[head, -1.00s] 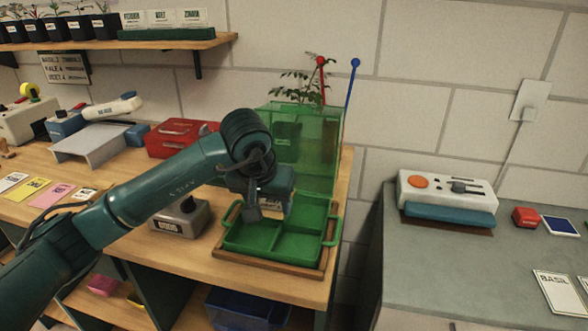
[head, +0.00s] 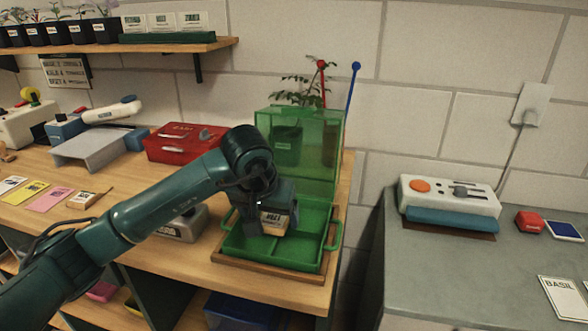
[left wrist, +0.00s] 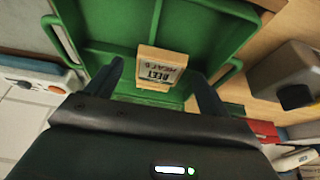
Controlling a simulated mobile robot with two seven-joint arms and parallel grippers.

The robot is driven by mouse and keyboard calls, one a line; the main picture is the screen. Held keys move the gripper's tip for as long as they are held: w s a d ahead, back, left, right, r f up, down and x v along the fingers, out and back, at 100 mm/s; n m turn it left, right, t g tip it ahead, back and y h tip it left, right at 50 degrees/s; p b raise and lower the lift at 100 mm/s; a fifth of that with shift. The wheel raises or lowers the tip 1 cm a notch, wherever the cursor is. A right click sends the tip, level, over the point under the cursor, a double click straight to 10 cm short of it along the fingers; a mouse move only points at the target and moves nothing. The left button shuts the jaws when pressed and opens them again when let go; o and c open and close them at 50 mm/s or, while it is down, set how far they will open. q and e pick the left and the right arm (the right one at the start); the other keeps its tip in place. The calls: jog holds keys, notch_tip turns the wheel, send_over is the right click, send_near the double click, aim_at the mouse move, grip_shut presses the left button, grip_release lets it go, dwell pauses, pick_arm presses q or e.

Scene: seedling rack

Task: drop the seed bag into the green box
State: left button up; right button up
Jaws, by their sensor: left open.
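The green box (head: 229,243) sits on the bench with its clear green lid (head: 312,165) standing up at the back. My left gripper (head: 276,208) is over the box, pointing down into it. The tan seed bag (head: 274,223) with a printed label is just under the gripper, over the box's inside. In the left wrist view the seed bag (left wrist: 161,68) shows between and beyond the two spread fingers (left wrist: 158,85), against the green box's interior (left wrist: 110,20). The fingers look apart from it. I cannot tell whether it rests on the box floor. My right gripper is out of view.
A grey device (head: 183,226) stands close left of the box, and a red box (head: 176,143) behind it. A potted plant and red and blue rods (head: 352,85) rise behind the lid. A gap separates this bench from the grey counter (head: 428,257).

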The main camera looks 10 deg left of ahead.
pick_arm(q)
jog(key=shift+r, duration=0.1)
jog(key=v, duration=1.3)
jog(key=shift+b, duration=0.35)
